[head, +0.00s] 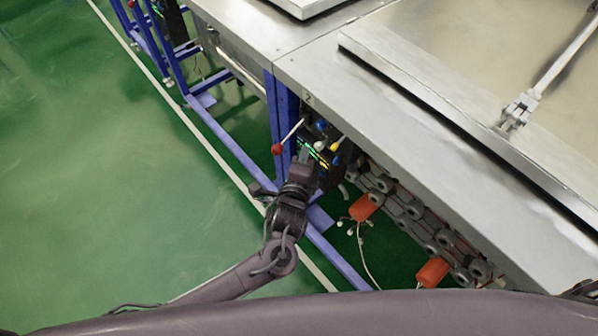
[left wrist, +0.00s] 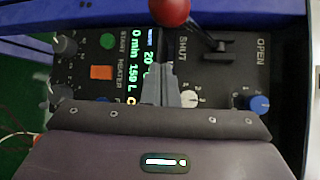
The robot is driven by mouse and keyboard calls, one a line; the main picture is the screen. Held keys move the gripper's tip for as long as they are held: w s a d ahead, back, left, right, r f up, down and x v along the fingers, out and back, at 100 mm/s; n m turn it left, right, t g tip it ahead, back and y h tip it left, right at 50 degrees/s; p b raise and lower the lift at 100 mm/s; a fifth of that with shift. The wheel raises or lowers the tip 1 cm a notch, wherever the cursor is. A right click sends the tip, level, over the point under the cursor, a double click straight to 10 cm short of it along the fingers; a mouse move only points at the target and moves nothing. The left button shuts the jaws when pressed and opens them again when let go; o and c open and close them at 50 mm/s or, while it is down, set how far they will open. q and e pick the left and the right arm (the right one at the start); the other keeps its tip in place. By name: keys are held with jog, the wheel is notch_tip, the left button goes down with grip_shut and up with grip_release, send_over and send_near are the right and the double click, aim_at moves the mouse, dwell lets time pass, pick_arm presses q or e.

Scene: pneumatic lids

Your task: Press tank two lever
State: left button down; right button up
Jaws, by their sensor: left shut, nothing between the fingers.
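A lever with a red ball knob (head: 277,149) and a pale rod sticks out from a dark control panel (head: 325,160) under the steel tank edge. In the left wrist view the red knob (left wrist: 172,11) is at the top, and its lever runs to a black pivot between the words SHUT and OPEN. My left gripper (head: 304,157) is close in front of the panel, right of and slightly below the knob in the head view. Its fingers (left wrist: 161,72) are shut and empty, apart from the knob, and cover part of the green display. My right gripper is out of view.
The panel also carries a white knob (left wrist: 190,98), a blue knob (left wrist: 259,104) and an orange switch (left wrist: 101,72). Blue frame legs (head: 283,120) stand beside it. Orange floats (head: 363,207) and chain-like parts hang below the tank. Green floor at left is clear.

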pick_arm(q)
jog(key=a, duration=0.1)
jog(key=a+p, duration=0.1)
jog(key=a, duration=0.2)
jog(key=shift+s+r, duration=0.1)
jog(key=shift+r, duration=0.25)
